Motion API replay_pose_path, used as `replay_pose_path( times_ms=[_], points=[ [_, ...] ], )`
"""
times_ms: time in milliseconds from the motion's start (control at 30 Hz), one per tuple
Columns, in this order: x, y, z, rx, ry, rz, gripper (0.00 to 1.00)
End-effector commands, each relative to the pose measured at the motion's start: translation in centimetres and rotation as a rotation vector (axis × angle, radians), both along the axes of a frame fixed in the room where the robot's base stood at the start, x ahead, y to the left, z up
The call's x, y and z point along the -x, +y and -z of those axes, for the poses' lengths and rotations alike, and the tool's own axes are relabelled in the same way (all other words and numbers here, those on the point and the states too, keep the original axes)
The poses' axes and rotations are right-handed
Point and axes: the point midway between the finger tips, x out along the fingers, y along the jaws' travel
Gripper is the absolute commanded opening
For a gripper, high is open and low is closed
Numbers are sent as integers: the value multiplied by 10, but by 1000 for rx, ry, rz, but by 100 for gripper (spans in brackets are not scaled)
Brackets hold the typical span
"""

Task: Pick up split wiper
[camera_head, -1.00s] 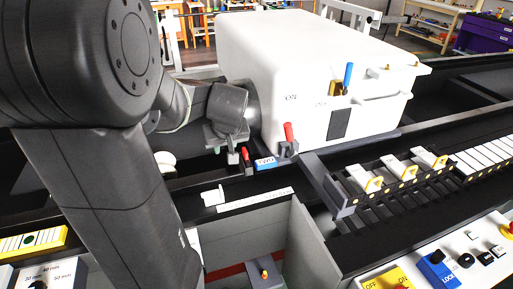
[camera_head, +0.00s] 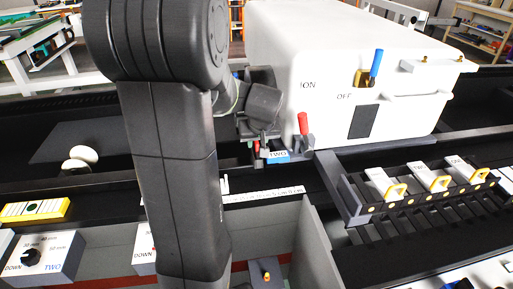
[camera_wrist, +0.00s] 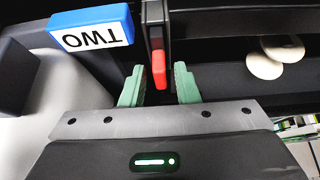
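I cannot tell for sure which thing is the split wiper. My gripper (camera_wrist: 159,87) is open, with its two green fingers on either side of a small red-tipped lever (camera_wrist: 159,68). A gap shows between the lever and each finger. In the head view my gripper (camera_head: 260,135) is low beside the white machine, by the blue "TWO" block (camera_head: 279,157). That block is at upper left in the wrist view (camera_wrist: 92,27). A small white piece (camera_head: 225,185) by a printed strip is partly hidden behind my arm.
The white machine (camera_head: 345,60) has a red handle (camera_head: 303,123) and a blue handle (camera_head: 376,62). A black rack (camera_head: 420,202) holds white pieces with yellow handles at right. White round objects (camera_head: 82,155) lie at left. A yellow block (camera_head: 35,210) is at front left.

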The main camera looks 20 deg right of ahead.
Motion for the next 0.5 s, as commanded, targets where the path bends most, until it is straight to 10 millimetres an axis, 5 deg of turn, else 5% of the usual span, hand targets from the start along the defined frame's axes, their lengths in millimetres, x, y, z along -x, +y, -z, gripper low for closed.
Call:
replay_pose_path(
  times_ms=[233, 500],
  points=[
    [0, 0, 0, 0, 0, 0, 28],
    [0, 0, 0, 0, 0, 0, 3]
  ],
)
